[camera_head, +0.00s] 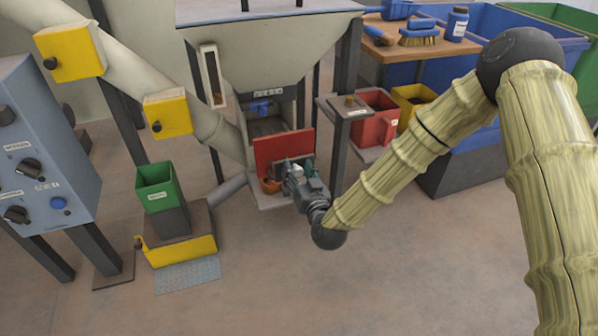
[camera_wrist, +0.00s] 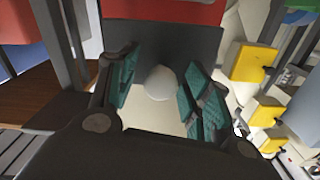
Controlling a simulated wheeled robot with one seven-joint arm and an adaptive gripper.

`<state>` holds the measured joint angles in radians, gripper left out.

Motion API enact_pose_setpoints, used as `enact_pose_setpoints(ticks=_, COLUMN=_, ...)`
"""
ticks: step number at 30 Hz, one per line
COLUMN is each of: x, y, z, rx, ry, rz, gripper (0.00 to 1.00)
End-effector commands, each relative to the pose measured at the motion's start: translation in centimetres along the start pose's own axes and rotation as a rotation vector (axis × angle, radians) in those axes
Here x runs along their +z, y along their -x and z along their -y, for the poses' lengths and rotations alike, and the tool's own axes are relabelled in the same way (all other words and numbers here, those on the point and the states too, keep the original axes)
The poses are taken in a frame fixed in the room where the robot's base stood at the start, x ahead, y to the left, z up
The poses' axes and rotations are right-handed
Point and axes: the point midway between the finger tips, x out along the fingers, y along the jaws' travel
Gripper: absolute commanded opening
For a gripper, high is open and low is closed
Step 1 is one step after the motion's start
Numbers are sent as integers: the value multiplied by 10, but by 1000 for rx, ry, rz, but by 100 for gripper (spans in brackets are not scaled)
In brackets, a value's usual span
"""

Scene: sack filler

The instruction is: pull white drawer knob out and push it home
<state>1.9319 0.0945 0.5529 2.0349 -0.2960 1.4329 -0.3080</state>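The white knob (camera_wrist: 158,82) shows as a pale rounded shape in the middle of the wrist view, in front of a dark grey panel (camera_wrist: 185,42). My gripper (camera_wrist: 160,72) is open, with one teal-padded finger on each side of the knob. Small gaps seem to remain between the pads and the knob, so I see no clear grip. In the head view my gripper (camera_head: 292,170) is low at the sack filler, in front of a red panel (camera_head: 283,148). The knob is hidden there behind my gripper, and how far the drawer stands out cannot be told.
A small post-mounted shelf (camera_head: 347,104) and a red bin (camera_head: 375,125) stand to the right. A green bin (camera_head: 156,188) on a yellow-fronted base stands left. The floor in front is clear.

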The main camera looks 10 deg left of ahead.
Motion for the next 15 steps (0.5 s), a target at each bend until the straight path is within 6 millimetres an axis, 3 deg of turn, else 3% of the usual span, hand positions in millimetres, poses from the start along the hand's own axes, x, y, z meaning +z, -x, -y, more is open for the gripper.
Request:
enact_pose_setpoints(ticks=8, x=0, y=7, z=0, rx=0, ry=0, rz=1, gripper=49)
enact_pose_setpoints(ticks=15, x=1, y=44, z=0, rx=-2, ry=0, rz=3, gripper=49)
